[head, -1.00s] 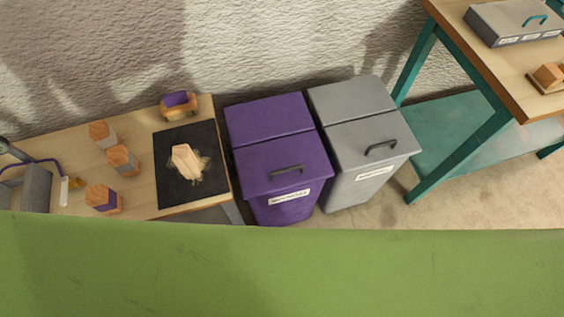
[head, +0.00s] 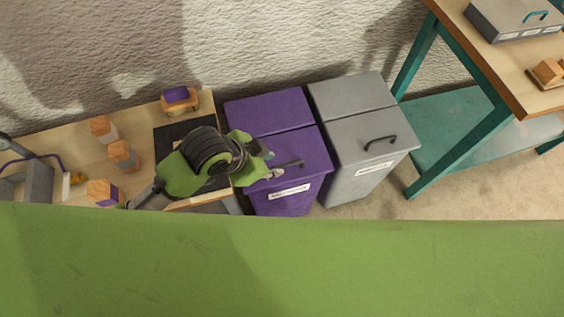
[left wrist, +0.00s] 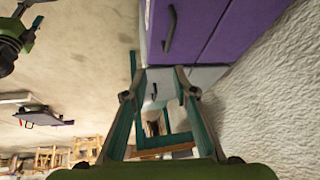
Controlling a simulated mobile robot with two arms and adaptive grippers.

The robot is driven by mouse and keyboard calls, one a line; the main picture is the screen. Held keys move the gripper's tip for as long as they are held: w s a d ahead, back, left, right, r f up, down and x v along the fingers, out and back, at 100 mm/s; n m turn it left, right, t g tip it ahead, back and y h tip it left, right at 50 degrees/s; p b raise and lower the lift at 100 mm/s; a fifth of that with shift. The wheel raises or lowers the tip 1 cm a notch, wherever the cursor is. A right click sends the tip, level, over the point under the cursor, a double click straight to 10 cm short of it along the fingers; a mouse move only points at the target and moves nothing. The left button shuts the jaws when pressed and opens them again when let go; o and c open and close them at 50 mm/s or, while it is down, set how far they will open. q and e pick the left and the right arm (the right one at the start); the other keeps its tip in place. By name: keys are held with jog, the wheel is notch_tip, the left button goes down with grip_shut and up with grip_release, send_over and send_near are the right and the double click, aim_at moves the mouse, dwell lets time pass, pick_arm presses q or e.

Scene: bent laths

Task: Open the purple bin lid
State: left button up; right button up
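The purple bin (head: 285,200) stands between the workbench and a grey bin, its purple lid (head: 305,145) shut. The lid has a dark bar handle (head: 288,164) near its front edge. My left gripper (head: 273,164) is over the left part of the lid, its fingers pointing right, close to the handle's left end. I cannot tell whether it touches the handle. In the left wrist view the fingers (left wrist: 156,88) are apart with nothing between them. The handle (left wrist: 170,28) and lid (left wrist: 205,25) show above the fingers there.
The grey bin (head: 365,140) stands right beside the purple one. A workbench (head: 60,140) with several wooden blocks and a black mat (head: 172,133) is at left. A teal-framed table (head: 490,70) is at right. A rough wall runs behind.

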pick_arm(q)
jog(key=w+m, duration=0.2)
jog(key=b, duration=0.1)
send_near(284, 165)
jog(key=shift+g+y, duration=0.3)
jog(key=shift+y, duration=0.1)
jog(key=x, duration=0.8)
jog(key=shift+w+d+r, duration=0.2)
jog(key=shift+d+r, duration=0.05)
jog(key=shift+d, duration=0.05)
grip_shut()
